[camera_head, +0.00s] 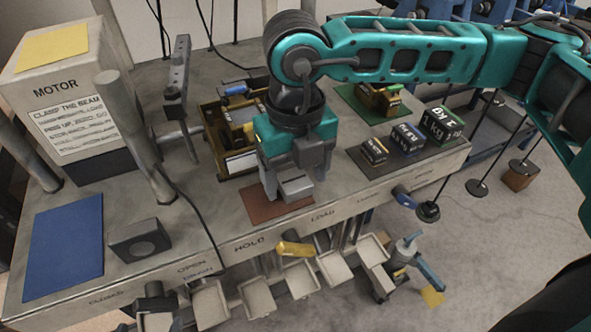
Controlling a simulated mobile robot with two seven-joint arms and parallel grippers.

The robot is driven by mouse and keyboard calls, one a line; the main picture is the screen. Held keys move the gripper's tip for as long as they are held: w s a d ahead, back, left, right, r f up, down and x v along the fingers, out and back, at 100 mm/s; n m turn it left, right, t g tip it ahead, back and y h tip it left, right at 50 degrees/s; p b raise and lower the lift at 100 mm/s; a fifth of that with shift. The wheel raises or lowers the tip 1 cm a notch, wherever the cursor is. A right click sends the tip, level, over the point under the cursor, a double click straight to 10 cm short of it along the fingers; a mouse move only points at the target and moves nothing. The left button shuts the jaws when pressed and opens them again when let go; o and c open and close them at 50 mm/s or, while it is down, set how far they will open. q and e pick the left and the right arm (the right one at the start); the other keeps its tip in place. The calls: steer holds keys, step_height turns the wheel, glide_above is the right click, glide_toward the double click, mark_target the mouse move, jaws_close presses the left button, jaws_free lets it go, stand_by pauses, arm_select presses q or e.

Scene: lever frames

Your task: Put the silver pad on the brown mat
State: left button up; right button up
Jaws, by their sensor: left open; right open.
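My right gripper (294,174), on the teal arm that comes in from the right, points down over the brown mat (262,209) near the bench's front edge. Its fingers are apart. A small light-grey block, which looks like the silver pad (296,188), shows between and just in front of the fingertips. It appears to rest on the mat's right part, but its underside and any contact with the fingers are hard to make out. The gripper hides part of the mat. My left gripper is not in view.
A blue mat (64,245) and a dark block (139,240) lie at the left, by the motor box (62,90). A yellow-brown tray (217,141) stands behind the gripper. Labelled weights (408,138) sit on a dark mat at the right. Several small trays (257,297) hang below the front edge.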

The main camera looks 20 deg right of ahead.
mark_target(296, 182)
step_height(296, 182, up, 12)
stand_by(0.4)
stand_by(0.3)
